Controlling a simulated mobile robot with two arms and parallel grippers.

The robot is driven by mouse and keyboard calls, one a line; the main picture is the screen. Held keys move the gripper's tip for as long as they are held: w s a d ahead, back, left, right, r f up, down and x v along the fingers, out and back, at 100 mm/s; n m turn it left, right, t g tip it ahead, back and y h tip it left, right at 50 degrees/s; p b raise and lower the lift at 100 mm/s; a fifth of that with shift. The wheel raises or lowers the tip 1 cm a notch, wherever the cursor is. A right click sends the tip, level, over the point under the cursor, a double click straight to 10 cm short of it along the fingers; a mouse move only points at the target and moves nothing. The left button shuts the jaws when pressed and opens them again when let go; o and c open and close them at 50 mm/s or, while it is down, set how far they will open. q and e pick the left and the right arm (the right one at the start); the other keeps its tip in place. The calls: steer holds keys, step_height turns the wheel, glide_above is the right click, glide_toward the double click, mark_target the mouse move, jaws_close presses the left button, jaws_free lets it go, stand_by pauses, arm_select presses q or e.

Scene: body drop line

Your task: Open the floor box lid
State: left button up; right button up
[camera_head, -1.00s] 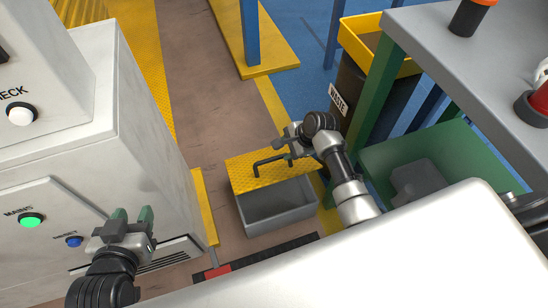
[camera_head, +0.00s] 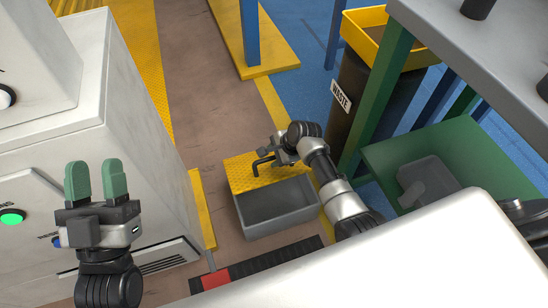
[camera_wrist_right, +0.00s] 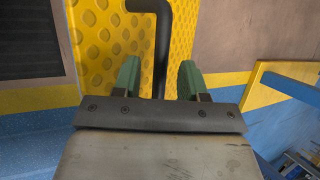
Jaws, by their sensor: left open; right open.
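The floor box (camera_head: 277,222) is a grey open-topped bin on the floor, with its interior visible and looking empty. Its yellow treadplate lid (camera_head: 243,175) is raised at the box's far side, with a black bent handle (camera_head: 262,166) on it. My right gripper (camera_head: 275,149) is at the lid, partly hidden by its own arm in the head view. In the right wrist view its green fingers (camera_wrist_right: 160,78) are open, with the handle (camera_wrist_right: 162,45) between them; contact is unclear. My left gripper (camera_head: 96,180) is open and empty in front of the grey cabinet.
A grey cabinet (camera_head: 150,150) with lit buttons stands on the left. A waste bin (camera_head: 355,95) and a green-legged bench (camera_head: 465,50) with a green tray (camera_head: 470,160) stand on the right. The brown floor (camera_head: 205,100) behind the box is clear.

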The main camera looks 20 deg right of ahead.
steer(key=shift+w+a+f, duration=0.15)
steer(key=shift+f, duration=0.15)
jaws_close()
stand_by(0.3)
